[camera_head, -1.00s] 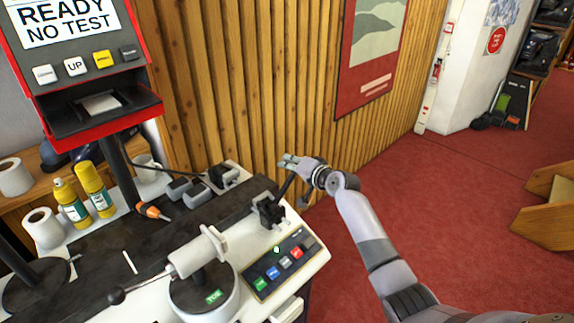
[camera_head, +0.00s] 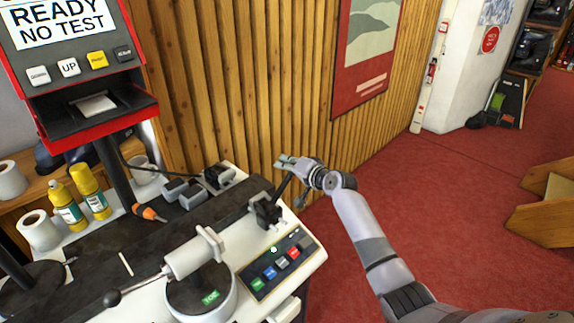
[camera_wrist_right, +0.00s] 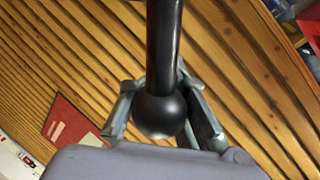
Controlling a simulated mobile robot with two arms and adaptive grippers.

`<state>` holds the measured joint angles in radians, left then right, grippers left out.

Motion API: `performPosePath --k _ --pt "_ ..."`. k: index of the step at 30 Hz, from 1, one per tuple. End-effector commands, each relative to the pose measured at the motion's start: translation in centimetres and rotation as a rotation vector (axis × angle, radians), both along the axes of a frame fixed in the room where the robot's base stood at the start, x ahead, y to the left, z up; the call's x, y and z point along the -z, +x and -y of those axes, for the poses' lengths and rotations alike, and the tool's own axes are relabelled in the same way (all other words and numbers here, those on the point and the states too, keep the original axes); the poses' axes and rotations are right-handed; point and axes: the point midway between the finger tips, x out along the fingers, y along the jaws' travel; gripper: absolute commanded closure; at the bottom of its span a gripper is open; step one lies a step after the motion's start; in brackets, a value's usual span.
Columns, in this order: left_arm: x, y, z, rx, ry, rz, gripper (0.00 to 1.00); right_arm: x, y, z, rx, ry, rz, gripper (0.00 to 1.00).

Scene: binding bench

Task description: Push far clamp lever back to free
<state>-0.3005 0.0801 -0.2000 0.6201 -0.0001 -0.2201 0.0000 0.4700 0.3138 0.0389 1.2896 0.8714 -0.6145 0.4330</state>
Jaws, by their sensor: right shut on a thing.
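The far clamp (camera_head: 267,212) is a black block near the far right corner of the white machine top. Its dark lever (camera_head: 283,187) rises from it, tilted to the upper right. My right gripper (camera_head: 287,162) is at the lever's upper end. In the right wrist view the black lever shaft (camera_wrist_right: 163,45) ends in a round black knob (camera_wrist_right: 159,112). The knob lies between the fingers of my right gripper (camera_wrist_right: 166,100), which is shut on it. In the head view the knob is hidden by the gripper. My left gripper is not in view.
A button panel (camera_head: 277,262) lies in front of the clamp. A white cylindrical head with a ball-ended rod (camera_head: 112,298) stands to the left. Yellow bottles (camera_head: 90,190) and a red-framed display unit (camera_head: 90,118) are farther left. A slatted wood wall (camera_head: 235,85) stands behind.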

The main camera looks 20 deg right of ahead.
Motion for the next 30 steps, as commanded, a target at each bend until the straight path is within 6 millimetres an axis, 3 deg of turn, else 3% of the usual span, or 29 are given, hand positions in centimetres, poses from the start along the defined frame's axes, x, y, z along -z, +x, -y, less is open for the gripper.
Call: performPosePath --k 18,19,30 --pt "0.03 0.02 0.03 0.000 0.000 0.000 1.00 0.20 0.03 -0.63 -0.010 0.002 -0.003 1.00" --pt "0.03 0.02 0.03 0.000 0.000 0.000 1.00 0.20 0.03 -0.63 -0.010 0.002 -0.003 0.88" --pt "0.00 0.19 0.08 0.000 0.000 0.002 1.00 0.06 0.01 -0.24 -0.004 0.001 -0.001 0.63"
